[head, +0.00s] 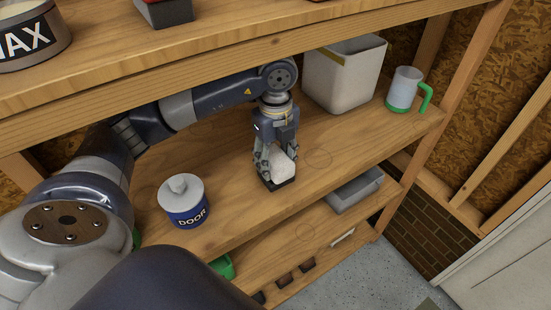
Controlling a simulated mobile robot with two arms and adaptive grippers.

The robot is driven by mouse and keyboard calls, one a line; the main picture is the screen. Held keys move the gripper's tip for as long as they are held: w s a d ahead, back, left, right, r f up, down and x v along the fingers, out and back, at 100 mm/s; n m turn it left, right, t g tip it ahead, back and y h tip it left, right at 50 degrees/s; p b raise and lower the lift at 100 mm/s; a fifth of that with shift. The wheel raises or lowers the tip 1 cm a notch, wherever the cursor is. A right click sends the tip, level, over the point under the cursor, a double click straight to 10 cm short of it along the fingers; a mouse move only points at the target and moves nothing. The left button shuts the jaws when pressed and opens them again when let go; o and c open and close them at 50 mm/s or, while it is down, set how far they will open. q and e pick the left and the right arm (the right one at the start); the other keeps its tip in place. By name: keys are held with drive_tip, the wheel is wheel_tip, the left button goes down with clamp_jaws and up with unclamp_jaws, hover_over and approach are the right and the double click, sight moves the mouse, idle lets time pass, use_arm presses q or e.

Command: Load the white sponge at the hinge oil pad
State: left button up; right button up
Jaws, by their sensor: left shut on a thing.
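The white sponge (286,166) is a small pale block on the middle shelf board, in the fingers of my left gripper (274,168). The gripper points down from above and is shut on the sponge. A small dark, flat holder (281,185) shows right under the sponge, near the front of the shelf. I cannot tell whether the sponge rests in it or just above it. No label naming the hinge oil pad is readable. My right gripper is not in view.
A white bin (343,82) and a mug (403,91) with a green handle stand at the back right. The upper shelf (190,62) overhangs the arm. A grey tray (354,194) sits lower down.

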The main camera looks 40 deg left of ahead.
sight(276, 156)
use_arm(q)
drive_tip(key=shift+f+b, duration=0.3)
drive_tip(key=shift+f, duration=0.1)
drive_tip(key=shift+f, duration=0.1)
idle(0.7)
drive_tip(key=shift+f, duration=0.1)
drive_tip(key=shift+s, duration=0.1)
idle(0.6)
drive_tip(key=shift+r+p, duration=2.4)
drive_tip(key=shift+r, duration=1.2)
drive_tip(key=shift+f, duration=0.1)
